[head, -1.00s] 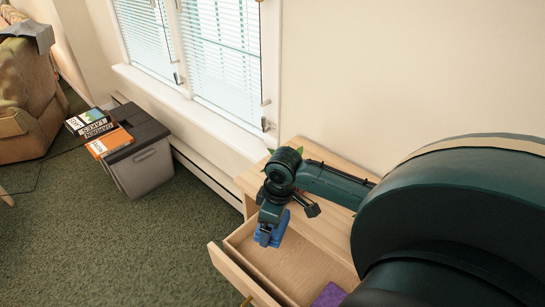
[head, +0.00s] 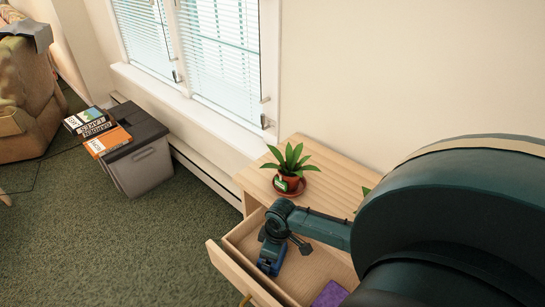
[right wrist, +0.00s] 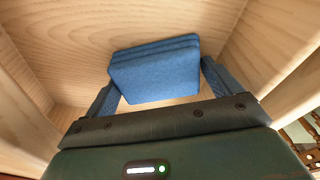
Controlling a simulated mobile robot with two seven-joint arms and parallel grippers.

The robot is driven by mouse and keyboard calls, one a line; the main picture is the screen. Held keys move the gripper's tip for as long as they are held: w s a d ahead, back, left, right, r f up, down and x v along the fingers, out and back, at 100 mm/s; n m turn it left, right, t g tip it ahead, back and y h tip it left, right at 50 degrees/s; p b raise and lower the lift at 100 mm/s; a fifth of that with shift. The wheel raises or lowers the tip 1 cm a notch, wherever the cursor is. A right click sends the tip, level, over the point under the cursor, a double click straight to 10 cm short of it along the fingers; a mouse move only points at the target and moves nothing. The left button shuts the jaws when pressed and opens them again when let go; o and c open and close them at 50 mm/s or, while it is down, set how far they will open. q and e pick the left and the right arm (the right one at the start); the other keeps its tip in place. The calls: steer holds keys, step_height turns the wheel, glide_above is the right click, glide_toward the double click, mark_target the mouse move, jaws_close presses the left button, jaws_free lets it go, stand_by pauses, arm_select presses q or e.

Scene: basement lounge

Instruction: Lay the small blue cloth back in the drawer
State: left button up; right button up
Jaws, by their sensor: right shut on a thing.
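The small blue cloth (right wrist: 155,72) is a folded block between the fingers of my right gripper (right wrist: 160,85) in the right wrist view. In the head view my right gripper (head: 271,262) is down inside the open wooden drawer (head: 229,271), near its front left, with a bit of blue showing at the fingers. The cloth is close to the drawer's bottom; I cannot tell whether it touches. My left gripper is not in view.
A purple item (head: 329,294) lies in the drawer, to the right. A potted plant (head: 289,166) stands on the wooden cabinet top (head: 334,172). The carpet between is clear.

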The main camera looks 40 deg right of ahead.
steer(key=o, duration=0.5)
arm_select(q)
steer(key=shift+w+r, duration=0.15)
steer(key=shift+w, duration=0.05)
arm_select(e)
steer(key=shift+o, duration=1)
steer(key=shift+r, duration=0.1)
arm_select(q)
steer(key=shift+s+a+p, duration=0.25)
steer(key=shift+p, duration=0.55)
arm_select(e)
step_height(320, 180, up, 12)
steer(key=s, duration=0.1)
steer(key=shift+s+d, duration=0.15)
steer(key=shift+d, duration=0.15)
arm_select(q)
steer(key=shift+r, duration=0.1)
